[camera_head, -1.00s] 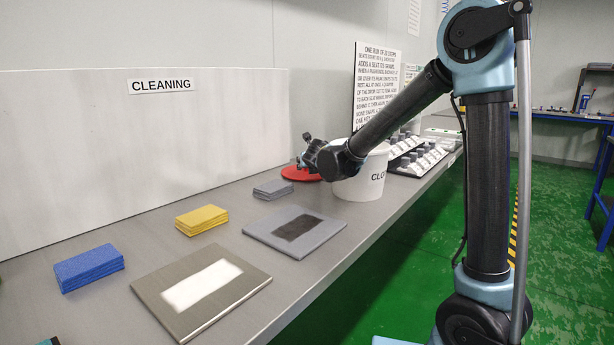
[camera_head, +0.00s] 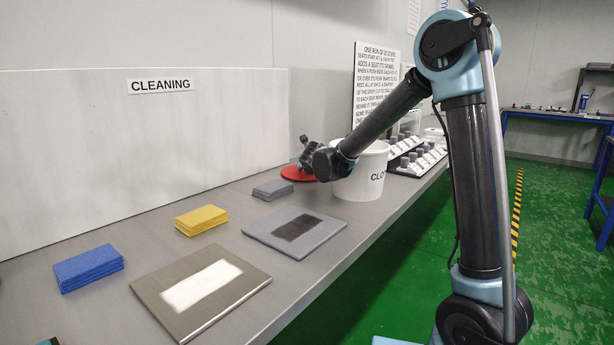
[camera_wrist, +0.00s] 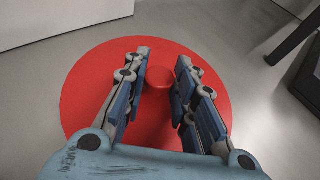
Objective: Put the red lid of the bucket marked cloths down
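A gap shows at the knob's right side; contact at the left is hard to tell. In the head view my gripper (camera_head: 308,150) is just above the lid and partly hides it.
A grey cloth stack (camera_head: 273,188), a yellow stack (camera_head: 201,219) and a blue stack (camera_head: 89,268) stand along the counter. Two flat plates lie in front, one grey (camera_head: 262,229), one metal (camera_head: 165,310). A sign board (camera_head: 377,85) stands behind the bucket.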

